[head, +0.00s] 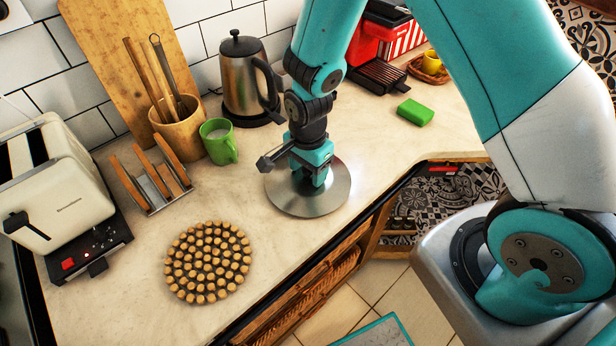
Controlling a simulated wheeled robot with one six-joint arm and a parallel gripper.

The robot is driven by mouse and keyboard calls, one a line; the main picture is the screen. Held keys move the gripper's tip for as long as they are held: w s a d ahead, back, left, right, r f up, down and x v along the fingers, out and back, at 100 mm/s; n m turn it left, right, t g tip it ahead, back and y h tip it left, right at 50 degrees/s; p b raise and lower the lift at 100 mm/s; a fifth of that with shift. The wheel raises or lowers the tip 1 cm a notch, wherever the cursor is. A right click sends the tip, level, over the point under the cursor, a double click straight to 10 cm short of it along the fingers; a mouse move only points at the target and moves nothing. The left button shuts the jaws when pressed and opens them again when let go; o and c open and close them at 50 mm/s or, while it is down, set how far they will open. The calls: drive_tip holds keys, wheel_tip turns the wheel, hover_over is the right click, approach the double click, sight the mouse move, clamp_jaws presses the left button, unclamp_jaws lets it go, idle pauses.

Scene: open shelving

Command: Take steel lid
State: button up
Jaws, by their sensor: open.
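The steel lid (323,203) is a round, shiny metal disc lying flat on the pale countertop, near its front edge. My gripper (318,183) is directly above the middle of the lid, pointing down, with its fingers low over it. It is open. The gripper hides the centre of the lid and any knob there. I cannot tell whether the fingers touch the lid.
Behind stand a kettle (243,85), a green mug (219,145) and a utensil pot (180,130). A rack (152,185), toaster (60,190) and cork trivet (207,262) are left. A green sponge (415,113) and red coffee machine (375,45) are right.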

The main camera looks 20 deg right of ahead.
drive_tip(key=c, duration=1)
clamp_jaws()
drive_tip(key=shift+r, duration=0.15)
